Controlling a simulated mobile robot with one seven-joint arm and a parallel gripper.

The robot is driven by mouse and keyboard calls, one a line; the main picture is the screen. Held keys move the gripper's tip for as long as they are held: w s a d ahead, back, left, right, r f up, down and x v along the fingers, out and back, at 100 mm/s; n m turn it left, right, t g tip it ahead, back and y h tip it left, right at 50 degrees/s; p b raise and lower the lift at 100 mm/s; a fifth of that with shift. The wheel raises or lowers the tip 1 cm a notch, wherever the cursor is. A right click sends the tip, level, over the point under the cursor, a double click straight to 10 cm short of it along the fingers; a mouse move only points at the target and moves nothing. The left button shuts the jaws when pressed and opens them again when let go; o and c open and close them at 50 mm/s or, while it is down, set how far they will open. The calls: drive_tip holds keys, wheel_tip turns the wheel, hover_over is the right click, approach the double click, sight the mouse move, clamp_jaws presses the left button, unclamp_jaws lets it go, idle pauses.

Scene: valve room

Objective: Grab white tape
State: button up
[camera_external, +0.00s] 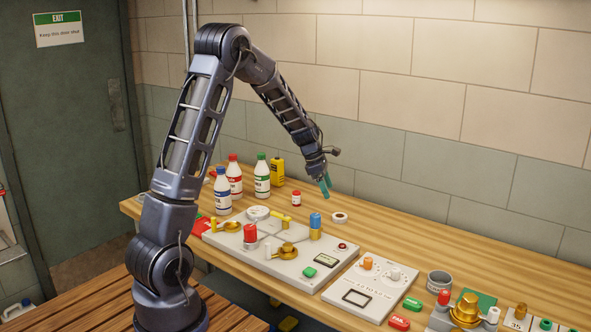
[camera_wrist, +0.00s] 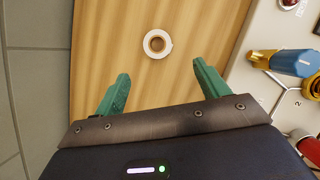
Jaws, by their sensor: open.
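The white tape (camera_external: 340,217) is a small roll lying flat on the wooden table, behind the valve panel. In the wrist view the white tape (camera_wrist: 157,36) shows as a white ring with a brown core, lying ahead of the fingertips and roughly centred between them. My gripper (camera_external: 326,187) has green fingers and hangs above the table, a little to the left of the tape in the external view. In the wrist view my gripper (camera_wrist: 160,70) is open, with nothing between its fingers. The tape is fully visible and apart from the fingers.
A grey valve panel (camera_external: 282,262) with a blue-capped valve (camera_external: 316,222) stands in front of the tape. The wall (camera_external: 400,150) runs behind. Bare wood surrounds the tape.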

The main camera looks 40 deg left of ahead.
sight(338, 216)
drive_tip(key=shift+w+x, duration=0.2)
drive_tip(key=shift+x, duration=5.35)
drive_tip(key=shift+a, duration=0.15)
drive_tip(key=c, duration=1)
